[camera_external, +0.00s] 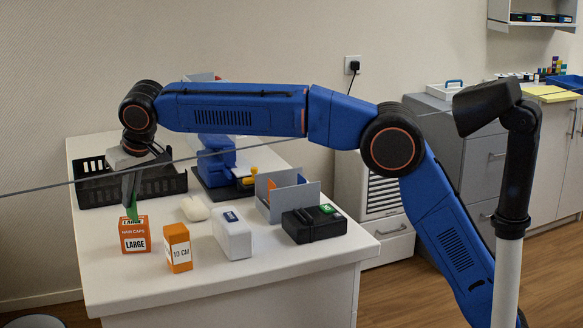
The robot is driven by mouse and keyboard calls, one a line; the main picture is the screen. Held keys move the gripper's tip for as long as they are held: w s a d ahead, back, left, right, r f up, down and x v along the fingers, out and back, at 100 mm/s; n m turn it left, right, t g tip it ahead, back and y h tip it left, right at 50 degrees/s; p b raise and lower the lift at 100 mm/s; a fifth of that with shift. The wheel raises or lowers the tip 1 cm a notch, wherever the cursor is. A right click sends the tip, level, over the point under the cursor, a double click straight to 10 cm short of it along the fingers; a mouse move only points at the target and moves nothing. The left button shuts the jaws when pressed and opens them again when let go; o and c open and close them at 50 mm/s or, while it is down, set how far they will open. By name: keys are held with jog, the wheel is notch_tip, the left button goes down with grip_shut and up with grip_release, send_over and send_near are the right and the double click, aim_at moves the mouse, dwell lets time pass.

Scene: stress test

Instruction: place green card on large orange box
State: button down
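A small green card (132,213) shows at the fingertips, upright and mostly covered by the fingers. My gripper appears shut on it. The card's lower edge is close to the box top; I cannot tell whether they touch.
A smaller orange box (179,256) and a white container (233,243) stand to the right. A white lump (194,209) lies behind them. A black crate (88,194) is behind my gripper. A grey divider (312,192) and black device (325,224) sit right.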

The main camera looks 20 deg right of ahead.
jog(key=c, duration=2)
grip_release()
jog(key=shift+c, duration=0.2)
jog(key=v, duration=1.2)
jog(key=shift+r, duration=0.1)
